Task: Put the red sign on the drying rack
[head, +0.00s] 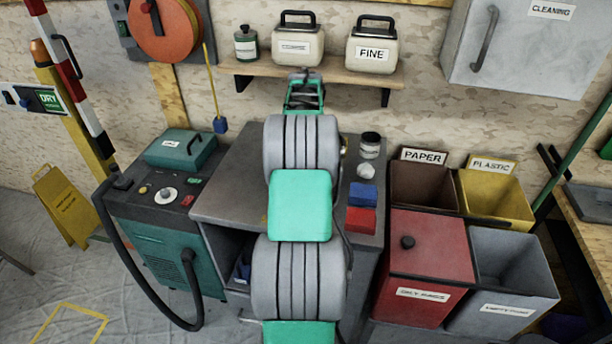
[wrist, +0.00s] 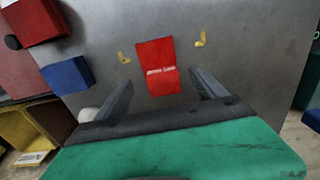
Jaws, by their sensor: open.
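The red sign (wrist: 157,62) with a line of white lettering lies on the grey bench top in the wrist view, between two small yellow corner marks. My gripper (wrist: 162,79) is open, its two dark fingers apart on either side of the sign's near end, and holds nothing. Whether the fingers touch the bench cannot be told. In the head view my gripper (head: 304,78) is small and foreshortened at the far end of my arm, and the arm hides the sign. I cannot make out a drying rack in either view.
A blue block (head: 362,193) and a red block (head: 361,220) lie on the bench (head: 235,185), right of my arm. A jar (head: 370,145) stands behind them. Paper (head: 421,186) and plastic (head: 495,194) bins stand right. A shelf (head: 340,76) with canisters is behind.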

